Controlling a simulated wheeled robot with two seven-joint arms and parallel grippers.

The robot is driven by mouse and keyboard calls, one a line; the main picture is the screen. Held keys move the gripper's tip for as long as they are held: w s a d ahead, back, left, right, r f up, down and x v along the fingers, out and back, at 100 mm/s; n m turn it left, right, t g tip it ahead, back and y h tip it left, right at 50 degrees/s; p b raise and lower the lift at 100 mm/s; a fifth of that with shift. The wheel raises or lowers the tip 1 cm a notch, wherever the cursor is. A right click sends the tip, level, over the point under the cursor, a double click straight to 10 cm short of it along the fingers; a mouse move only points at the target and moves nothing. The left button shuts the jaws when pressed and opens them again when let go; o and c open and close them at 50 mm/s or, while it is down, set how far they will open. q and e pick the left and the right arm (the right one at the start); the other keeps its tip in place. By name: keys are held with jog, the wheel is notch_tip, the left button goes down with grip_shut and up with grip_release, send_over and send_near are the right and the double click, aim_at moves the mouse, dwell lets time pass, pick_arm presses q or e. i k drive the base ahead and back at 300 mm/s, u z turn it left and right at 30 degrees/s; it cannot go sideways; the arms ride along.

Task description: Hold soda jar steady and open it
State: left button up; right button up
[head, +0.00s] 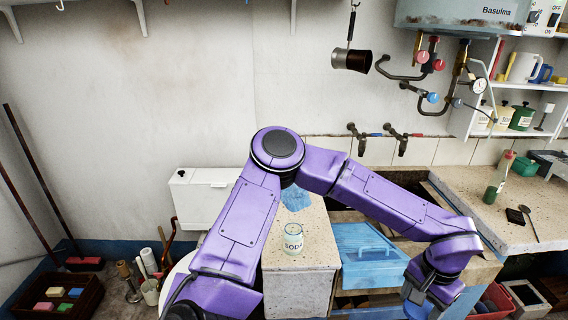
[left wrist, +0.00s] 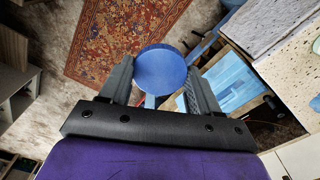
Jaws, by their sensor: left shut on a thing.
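The soda jar (head: 293,240), a small clear jar with pale contents and a SODA label, stands upright on the speckled stone ledge (head: 310,258) in the head view. No blue lid shows on its top. My left arm arches over the ledge, and my left gripper (head: 424,297) is low at the right, well away from the jar. In the left wrist view my left gripper (left wrist: 160,80) is shut on a round blue disc (left wrist: 161,70), which looks like a lid. The jar does not show in that view. My right gripper is not in view.
A blue cloth (head: 295,199) lies behind the jar. A bottle (head: 496,185) and a dark spoon (head: 527,212) are on the right stone counter. A patterned rug (left wrist: 115,35) lies on the floor.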

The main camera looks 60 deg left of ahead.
aim_at(293, 232)
jog(key=u, duration=1.65)
jog(key=i, duration=0.75)
jog(key=z, duration=0.05)
